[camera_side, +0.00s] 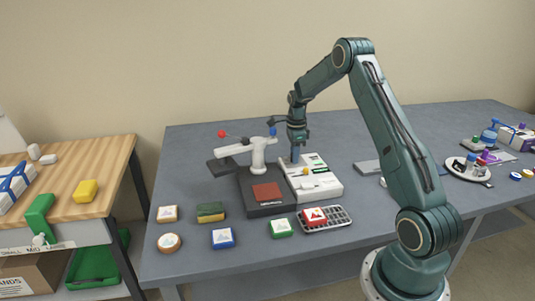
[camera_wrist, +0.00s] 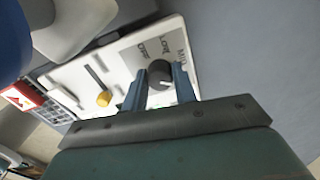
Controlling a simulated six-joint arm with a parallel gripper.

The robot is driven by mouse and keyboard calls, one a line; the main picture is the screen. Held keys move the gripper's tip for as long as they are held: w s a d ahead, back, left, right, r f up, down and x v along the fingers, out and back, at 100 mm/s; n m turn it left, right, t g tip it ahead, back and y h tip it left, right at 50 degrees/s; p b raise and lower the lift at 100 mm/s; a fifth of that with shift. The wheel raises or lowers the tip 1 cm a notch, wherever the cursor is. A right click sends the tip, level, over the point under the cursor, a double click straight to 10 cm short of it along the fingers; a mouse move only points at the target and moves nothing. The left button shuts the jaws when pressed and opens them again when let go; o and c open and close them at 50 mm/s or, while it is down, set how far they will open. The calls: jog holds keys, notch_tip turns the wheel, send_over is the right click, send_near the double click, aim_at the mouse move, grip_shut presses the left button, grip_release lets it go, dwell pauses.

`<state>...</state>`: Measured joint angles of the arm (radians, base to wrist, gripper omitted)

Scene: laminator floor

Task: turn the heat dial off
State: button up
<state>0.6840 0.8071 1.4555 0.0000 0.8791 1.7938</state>
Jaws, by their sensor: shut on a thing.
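The heat dial (camera_wrist: 160,75) is a dark round knob with a light pointer mark, on a white control panel (camera_wrist: 115,62) with printed labels. My gripper (camera_wrist: 160,85) has its two fingers on either side of the dial and is shut on it. In the side view my gripper (camera_side: 295,155) points straight down at the back of the white panel (camera_side: 326,185), and the dial is hidden there. A slider with a yellow knob (camera_wrist: 103,99) is on the same panel, apart from my fingers.
A dark press with a red-brown pad (camera_side: 267,192) stands left of the panel, its lever with a red ball (camera_side: 222,134) above. A red block (camera_side: 314,216) lies on a wire rack in front. Several blocks and a sponge (camera_side: 211,211) lie at the front left.

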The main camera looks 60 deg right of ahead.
jog(key=o, duration=1)
jog(key=shift+c, duration=0.2)
notch_tip(320, 180, up, 14)
dwell(0.4)
